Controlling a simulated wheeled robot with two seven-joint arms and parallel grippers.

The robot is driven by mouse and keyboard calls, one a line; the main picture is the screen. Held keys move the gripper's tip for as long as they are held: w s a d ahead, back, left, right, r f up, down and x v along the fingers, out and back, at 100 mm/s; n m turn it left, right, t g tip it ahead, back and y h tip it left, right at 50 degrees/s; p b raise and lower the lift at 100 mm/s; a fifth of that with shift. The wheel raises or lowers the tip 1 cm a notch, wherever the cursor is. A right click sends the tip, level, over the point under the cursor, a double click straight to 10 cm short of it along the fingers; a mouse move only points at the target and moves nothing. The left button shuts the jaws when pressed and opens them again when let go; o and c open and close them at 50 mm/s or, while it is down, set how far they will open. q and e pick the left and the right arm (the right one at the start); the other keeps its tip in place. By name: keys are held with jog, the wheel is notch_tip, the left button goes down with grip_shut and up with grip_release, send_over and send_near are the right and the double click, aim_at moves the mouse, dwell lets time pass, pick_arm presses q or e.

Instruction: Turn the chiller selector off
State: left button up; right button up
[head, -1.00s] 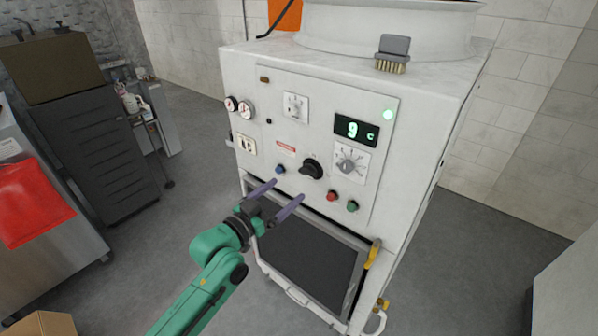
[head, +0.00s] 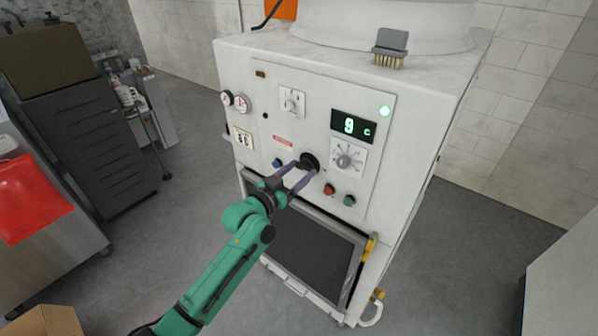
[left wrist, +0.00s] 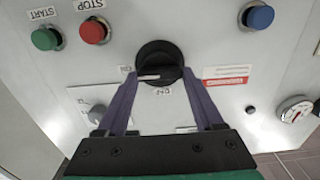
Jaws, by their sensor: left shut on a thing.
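The black round selector knob (head: 309,161) sits on the white front panel of the machine, between the blue button and the red button. In the left wrist view the knob (left wrist: 159,58) appears upside down, with a pale pointer mark and small labels beside it. My left gripper (head: 301,170) reaches it from below left; its two purple fingers stand on either side of the knob and are shut on it. In the left wrist view the gripper (left wrist: 158,80) has its fingertips at the knob's edges. The right gripper is not in view.
Near the knob are a blue button (head: 277,163), a red button (head: 328,189), a green button (head: 349,200) and a grey dial (head: 343,160). A green display (head: 353,126) reads 9 C. A dark door (head: 310,250) is below.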

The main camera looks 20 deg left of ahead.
pick_arm(q)
jog(key=shift+n, duration=0.3)
jog(key=n, duration=0.2)
jog(key=shift+n+p, duration=0.3)
jog(key=shift+p, duration=0.05)
jog(key=n+p, duration=0.1)
jog(key=n, duration=0.4)
jog(key=shift+a, duration=0.1)
jog(key=n, duration=0.5)
jog(key=shift+p, duration=0.3)
jog(key=n, duration=0.4)
jog(key=shift+f+n+p, duration=0.15)
jog(key=shift+n+p, duration=0.2)
jog(key=shift+n, duration=0.05)
jog(key=o, duration=1.4)
jog(key=shift+a, duration=0.1)
